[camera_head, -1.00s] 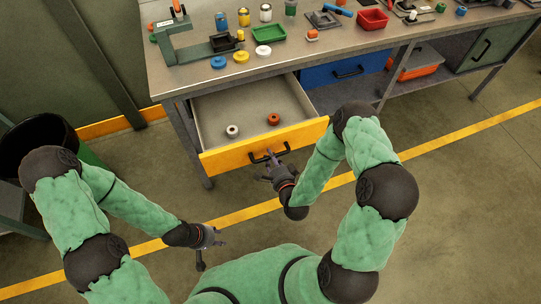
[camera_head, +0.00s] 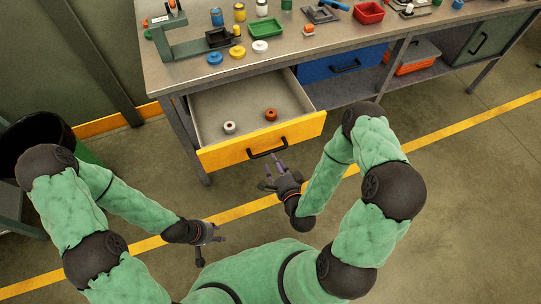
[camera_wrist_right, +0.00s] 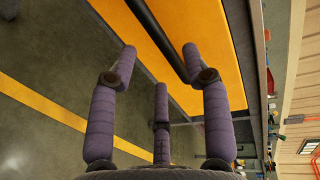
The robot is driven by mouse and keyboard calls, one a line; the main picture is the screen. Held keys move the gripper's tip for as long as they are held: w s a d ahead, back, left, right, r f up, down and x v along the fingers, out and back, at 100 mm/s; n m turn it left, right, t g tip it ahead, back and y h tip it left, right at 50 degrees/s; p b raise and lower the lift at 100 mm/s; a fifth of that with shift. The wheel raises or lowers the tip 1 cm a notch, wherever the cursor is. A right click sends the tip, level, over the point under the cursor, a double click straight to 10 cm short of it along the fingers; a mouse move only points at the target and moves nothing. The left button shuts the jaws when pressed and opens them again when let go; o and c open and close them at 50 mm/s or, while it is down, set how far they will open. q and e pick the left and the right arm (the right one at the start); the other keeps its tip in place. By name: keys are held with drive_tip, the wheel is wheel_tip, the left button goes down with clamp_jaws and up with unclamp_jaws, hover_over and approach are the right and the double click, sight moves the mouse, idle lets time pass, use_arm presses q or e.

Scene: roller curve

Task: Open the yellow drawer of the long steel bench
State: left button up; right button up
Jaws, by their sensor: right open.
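The yellow drawer (camera_head: 222,154) of the long steel bench (camera_head: 175,70) stands pulled out. Inside it lie a white roller-like piece (camera_head: 229,127) and a red one (camera_head: 271,114). Its black bar handle (camera_head: 267,154) is on the front. My right gripper (camera_head: 274,172) is open and empty, just in front of the handle and apart from it. In the right wrist view the spread fingers (camera_wrist_right: 155,75) face the yellow front (camera_wrist_right: 185,35), and the dark handle (camera_wrist_right: 160,35) runs between the upper two. My left gripper (camera_head: 217,238) hangs low at the left over the floor, away from the bench; its jaws are too small to judge.
A blue drawer (camera_head: 325,66) sits right of the yellow one, shut. The bench top holds a clamp-like stand (camera_head: 170,40), a green tray (camera_head: 266,25), a red bin (camera_head: 369,12) and small parts. A black bin (camera_head: 38,135) stands at left. The floor before the drawer is free.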

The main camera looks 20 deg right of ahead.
drive_tip(key=v, duration=0.6)
idle(0.5)
drive_tip(key=s+a+f+n+g+y, duration=0.1)
drive_tip(key=a+f+n+g+y, duration=0.15)
drive_tip(key=f+n+g, duration=0.3)
drive_tip(key=s+a+f+n+g+y, duration=0.1)
drive_tip(key=a+f+n+g, duration=0.2)
drive_tip(key=f+n+g, duration=0.3)
drive_tip(key=s+a+f+n+g, duration=0.2)
drive_tip(key=s+n+g, duration=0.1)
drive_tip(key=s, duration=0.2)
drive_tip(key=shift+s+a+n+g, duration=0.25)
drive_tip(key=shift+s+n+g, duration=0.1)
